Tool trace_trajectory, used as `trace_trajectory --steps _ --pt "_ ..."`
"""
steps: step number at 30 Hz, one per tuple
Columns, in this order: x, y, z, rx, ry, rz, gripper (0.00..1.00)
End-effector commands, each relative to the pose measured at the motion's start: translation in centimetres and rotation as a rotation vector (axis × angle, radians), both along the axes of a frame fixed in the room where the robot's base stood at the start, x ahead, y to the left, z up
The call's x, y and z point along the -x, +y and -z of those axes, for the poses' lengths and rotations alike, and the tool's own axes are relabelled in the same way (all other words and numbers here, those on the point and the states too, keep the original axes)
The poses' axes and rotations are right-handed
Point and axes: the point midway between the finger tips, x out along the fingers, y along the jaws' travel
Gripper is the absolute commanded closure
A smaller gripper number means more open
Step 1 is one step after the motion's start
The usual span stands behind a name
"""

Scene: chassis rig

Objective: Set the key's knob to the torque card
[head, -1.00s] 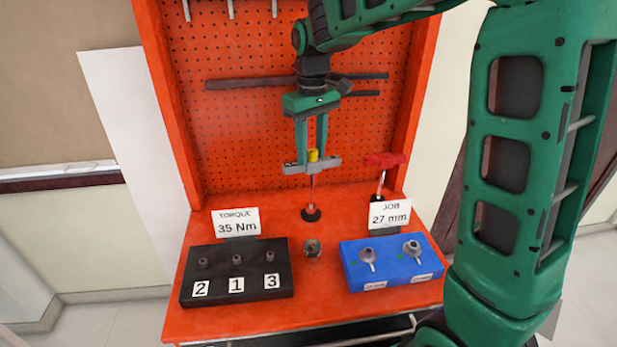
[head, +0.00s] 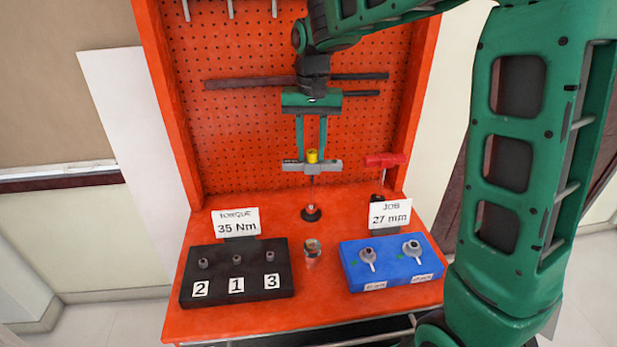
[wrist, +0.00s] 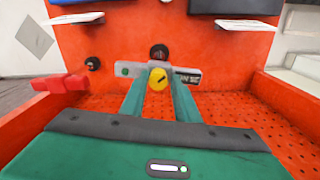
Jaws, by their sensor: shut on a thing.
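The key has a grey crossbar handle (head: 331,167) with a yellow knob (head: 312,156) at its middle and a shaft below. My gripper (head: 311,161) is shut on the key at the handle's middle, with one finger on each side of the knob. In the wrist view the knob (wrist: 157,78) has a dark mark, and the handle (wrist: 129,69) has dark print at its right end, too small to read. The key is held up above a black round base (head: 311,213). The torque card (head: 236,222) reads 35 Nm.
A job card (head: 390,214) reads 27 mm. A black block (head: 237,290) labelled 2, 1, 3 holds sockets; a blue block (head: 392,277) holds two more. A small metallic cylinder (head: 312,250) stands between them. A red-handled tool (head: 385,160) stands right of the key. A pegboard (head: 240,130) rises behind.

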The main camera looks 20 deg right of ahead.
Motion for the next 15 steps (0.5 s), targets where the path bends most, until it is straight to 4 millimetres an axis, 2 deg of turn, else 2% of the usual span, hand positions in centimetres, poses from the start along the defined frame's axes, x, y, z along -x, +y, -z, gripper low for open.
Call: trace_trajectory --steps 1,2,6,15 --pt "0.35 -0.20 0.73 0.003 0.017 0.060 0.87" --pt "0.35 -0.20 0.73 0.002 0.017 0.095 0.91" --pt "0.37 -0.13 0.73 0.002 0.018 0.226 0.92" --pt "0.42 0.08 0.73 0.001 0.019 0.278 0.92"
